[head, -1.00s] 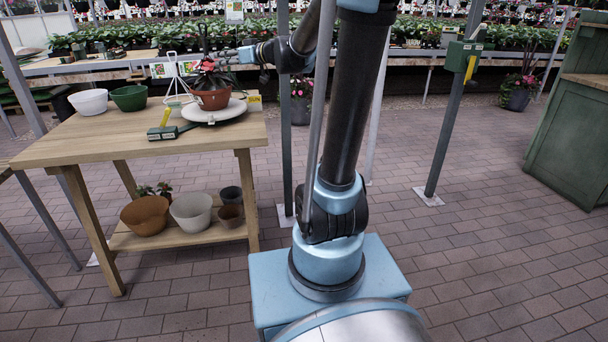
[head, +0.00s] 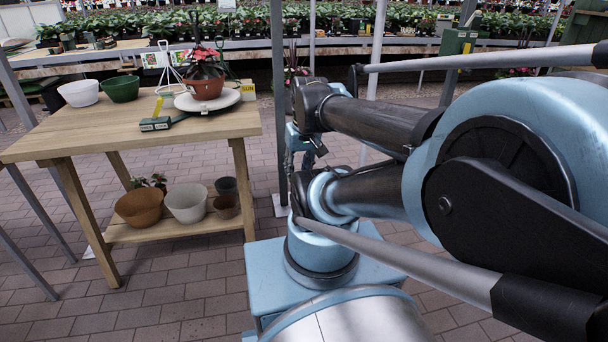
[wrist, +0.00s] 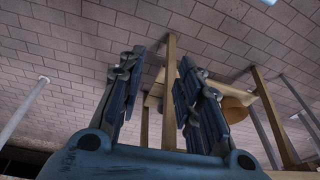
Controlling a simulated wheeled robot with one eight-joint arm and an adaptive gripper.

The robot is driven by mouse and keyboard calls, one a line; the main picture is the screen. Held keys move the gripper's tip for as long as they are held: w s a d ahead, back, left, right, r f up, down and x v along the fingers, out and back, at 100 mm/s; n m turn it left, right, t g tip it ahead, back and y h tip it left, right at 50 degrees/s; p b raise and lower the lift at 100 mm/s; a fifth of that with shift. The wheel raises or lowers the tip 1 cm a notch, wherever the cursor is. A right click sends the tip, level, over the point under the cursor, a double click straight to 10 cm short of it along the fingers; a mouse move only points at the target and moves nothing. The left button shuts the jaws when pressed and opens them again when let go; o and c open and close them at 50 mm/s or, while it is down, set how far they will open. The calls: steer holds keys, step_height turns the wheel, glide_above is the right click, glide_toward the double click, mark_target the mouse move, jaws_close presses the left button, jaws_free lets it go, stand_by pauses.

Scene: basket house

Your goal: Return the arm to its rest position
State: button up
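My gripper (wrist: 160,60) shows in the wrist view with its two dark blue fingers apart. Nothing is between the fingers; only the paving and a wooden table leg show behind the gap. In the head view my arm is folded back over my base, with its thick links reaching to the right edge. A small blue part of my arm end (head: 293,140) hangs beside the column, to the right of the wooden table (head: 60,140). The fingers are too small and partly covered there to make out.
The table holds a potted red plant (head: 205,85) on a white scale, a white bowl (head: 79,93) and a green bowl (head: 121,89). Several pots stand on its lower shelf (head: 170,230). A grey post (head: 278,100) stands close behind my arm.

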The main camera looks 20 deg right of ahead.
steer(key=shift+s+d+f+m+h, duration=0.4)
steer(key=shift+s+d+f, duration=0.2)
steer(key=shift+s+d, duration=0.25)
steer(key=shift+a, duration=0.1)
steer(key=shift+w+f, duration=0.2)
steer(key=shift+w, duration=0.2)
